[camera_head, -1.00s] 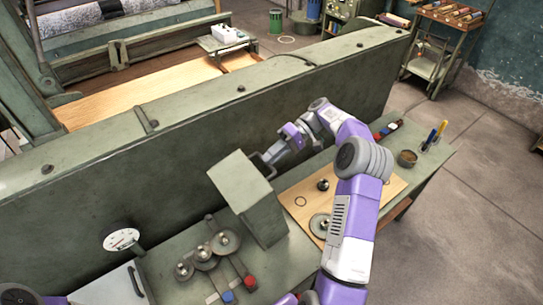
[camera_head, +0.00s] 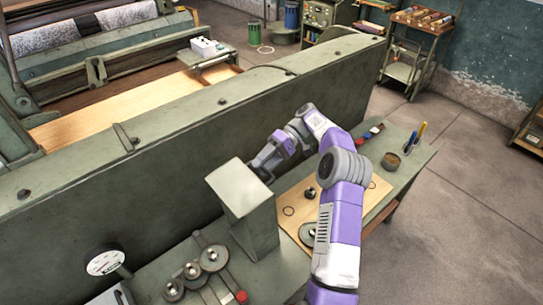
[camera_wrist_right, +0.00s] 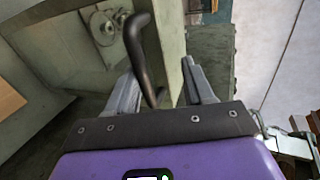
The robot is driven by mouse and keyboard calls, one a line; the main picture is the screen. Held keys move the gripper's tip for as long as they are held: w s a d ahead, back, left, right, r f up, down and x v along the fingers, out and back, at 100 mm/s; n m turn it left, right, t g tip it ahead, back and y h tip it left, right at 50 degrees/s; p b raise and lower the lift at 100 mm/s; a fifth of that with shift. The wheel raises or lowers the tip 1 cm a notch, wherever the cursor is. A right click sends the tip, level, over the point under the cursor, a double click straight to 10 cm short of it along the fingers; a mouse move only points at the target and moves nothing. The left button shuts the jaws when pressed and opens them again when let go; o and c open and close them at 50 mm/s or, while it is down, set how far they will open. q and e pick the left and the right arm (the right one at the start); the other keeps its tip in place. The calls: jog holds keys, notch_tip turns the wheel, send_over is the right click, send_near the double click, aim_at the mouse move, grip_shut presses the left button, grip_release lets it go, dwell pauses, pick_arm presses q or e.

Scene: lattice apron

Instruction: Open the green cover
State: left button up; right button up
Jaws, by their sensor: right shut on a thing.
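The green cover (camera_head: 255,230) is a box-shaped grey-green hood on the bench, below the long green wall, and it looks slightly tilted. My right gripper (camera_head: 264,166) reaches the cover's far right side, where the cover partly hides its fingertips. In the right wrist view, a dark curved handle (camera_wrist_right: 144,50) passes between the fingers of my right gripper (camera_wrist_right: 158,84), which is shut on it. My left gripper is out of view.
Metal wheels (camera_head: 213,258) and a red-ended lever (camera_head: 241,297) lie left of the cover, near a white dial gauge (camera_head: 105,262). A wooden board (camera_head: 363,198) with a disc (camera_head: 309,232) lies to its right. A brown cup (camera_head: 391,161) stands at the bench's right end.

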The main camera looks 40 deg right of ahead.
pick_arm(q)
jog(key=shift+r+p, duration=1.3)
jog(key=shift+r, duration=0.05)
pick_arm(e)
jog(key=v, duration=0.4)
jog(key=shift+d+r, duration=0.25)
jog(key=shift+d, duration=0.1)
